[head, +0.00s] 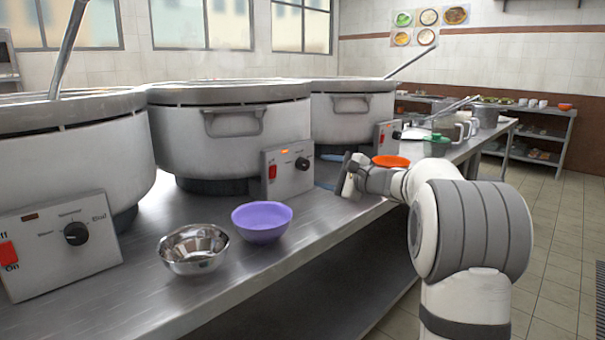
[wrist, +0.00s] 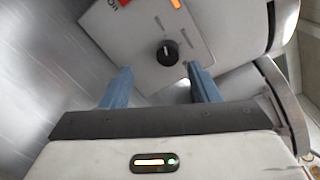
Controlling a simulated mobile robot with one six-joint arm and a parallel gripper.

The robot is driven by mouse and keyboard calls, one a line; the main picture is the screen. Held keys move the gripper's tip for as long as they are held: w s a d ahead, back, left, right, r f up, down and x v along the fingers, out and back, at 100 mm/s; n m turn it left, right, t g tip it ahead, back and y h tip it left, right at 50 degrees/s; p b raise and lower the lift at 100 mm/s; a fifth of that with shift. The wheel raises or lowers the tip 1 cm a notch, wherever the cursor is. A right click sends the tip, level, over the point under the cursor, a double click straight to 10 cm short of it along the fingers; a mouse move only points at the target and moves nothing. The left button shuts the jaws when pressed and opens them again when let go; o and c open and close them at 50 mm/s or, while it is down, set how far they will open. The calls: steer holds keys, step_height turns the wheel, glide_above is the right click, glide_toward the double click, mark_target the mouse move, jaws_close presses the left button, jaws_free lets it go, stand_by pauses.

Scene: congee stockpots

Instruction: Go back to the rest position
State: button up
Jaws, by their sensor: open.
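My gripper (head: 335,172) is in front of the middle control box (head: 288,168), over the steel counter. In the wrist view my gripper (wrist: 160,85) shows two blue fingers spread apart with nothing between them. Beyond the fingers is a white control box with a black knob (wrist: 168,53); I cannot tell for sure whether the fingertips touch it. In the head view the box carries a red switch, a lit orange lamp and a black knob.
Large stockpots (head: 232,125) line the counter (head: 150,290). A steel bowl (head: 194,250) and a purple bowl (head: 262,222) stand near its front edge. An orange bowl (head: 391,162) and a green-lidded container (head: 437,146) are further back. The tiled floor (head: 560,230) at right looks clear.

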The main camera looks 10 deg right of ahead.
steer(key=s+a+r+n+g+h+p, duration=0.1)
steer(key=s+a+r+n+g+p, duration=0.15)
steer(key=s+p, duration=0.35)
steer(key=s+a+r+n+g+h+p, duration=0.1)
steer(key=s+a+r+n+g+p, duration=0.2)
steer(key=s, duration=0.4)
steer(key=s+a+r+n+g+h+p, duration=0.1)
steer(key=s+a+r+n+g+p, duration=0.1)
steer(key=s+a+p, duration=0.4)
steer(key=s+d+r+n+g+h+p, duration=0.1)
steer(key=s+d+n+h+p, duration=0.1)
steer(key=s+p, duration=0.3)
steer(key=s+d+r+n+g+h+p, duration=0.1)
steer(key=s+p, duration=0.4)
steer(key=s, duration=0.6)
steer(key=s+d+r+n+g+h+p, duration=0.1)
steer(key=s+d+n+h+p, duration=0.3)
steer(key=s, duration=0.4)
steer(key=shift+r+n+p, duration=0.75)
steer(key=shift+n+p, duration=0.1)
steer(key=shift+p, duration=0.25)
steer(key=shift+a, duration=0.1)
